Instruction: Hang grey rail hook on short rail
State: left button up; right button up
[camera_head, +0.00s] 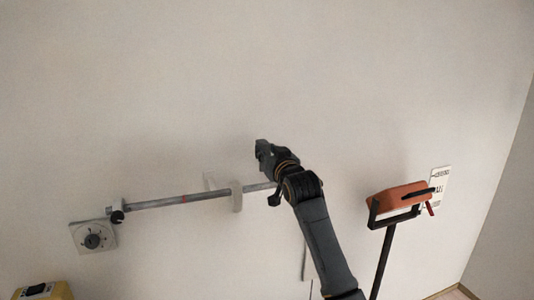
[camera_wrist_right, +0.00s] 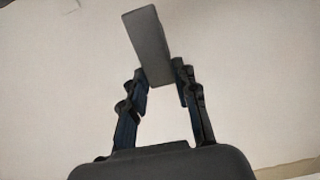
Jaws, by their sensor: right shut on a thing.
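My right gripper (camera_head: 268,160) is raised in front of the wall, just above the right part of the short rail (camera_head: 160,201). In the right wrist view the two fingers of the gripper (camera_wrist_right: 160,86) are closed on the lower end of a plain grey block-like piece (camera_wrist_right: 147,45), which I take for the grey rail hook. It sticks out beyond the fingertips and appears apart from the rail. The rail is a thin grey bar with a small red mark. My right arm hides its right end. My left gripper is not in view.
A pale block (camera_head: 237,196) sits on the rail, left of my gripper. A square plate with a dark dial (camera_head: 92,240) is at the rail's left end. An orange-topped stand (camera_head: 398,198) and a white sign (camera_head: 437,186) are right. The wall above is clear.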

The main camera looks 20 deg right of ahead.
jog(key=shift+w, duration=0.15)
jog(key=b, duration=0.3)
send_over(264, 186)
jog(key=s, duration=0.3)
jog(key=shift+f, duration=3)
jog(key=shift+p, duration=0.85)
jog(key=shift+f+b, duration=1.7)
jog(key=shift+f, duration=1.65)
jog(key=o, duration=1)
jog(key=shift+c, duration=0.2)
jog(key=shift+r, duration=0.1)
jog(key=shift+s, duration=0.15)
jog(key=s, duration=1.2)
jog(key=shift+d, duration=0.2)
